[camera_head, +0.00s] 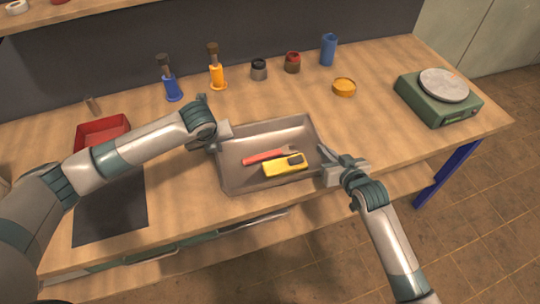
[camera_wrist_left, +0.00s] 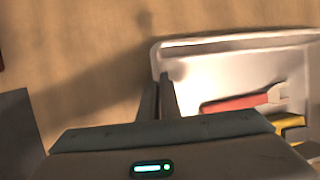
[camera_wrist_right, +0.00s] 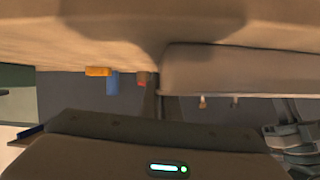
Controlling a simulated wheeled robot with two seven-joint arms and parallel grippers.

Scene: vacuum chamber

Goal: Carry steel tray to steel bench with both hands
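The steel tray (camera_head: 235,181) rests on the wooden table, and I see no clear gap under it. It holds a red-handled tool (camera_head: 263,157) and a yellow device (camera_head: 286,165) with a dark end. My left gripper (camera_head: 221,136) is at the tray's left rim; in the left wrist view its fingers (camera_wrist_left: 159,100) are close together around the wall. My right gripper (camera_head: 324,158) is at the right rim; in the right wrist view its fingers (camera_wrist_right: 154,103) are close together at the tray wall (camera_wrist_right: 240,72). I cannot make out a steel bench.
The wooden table (camera_head: 385,135) carries a green scale (camera_head: 440,103) at right, an orange lid (camera_head: 344,87), a blue cup (camera_head: 328,49) and small jars behind the tray. A red bin (camera_head: 103,131) and dark mat (camera_head: 110,213) lie left. Tiled floor (camera_head: 480,230) is open at right.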

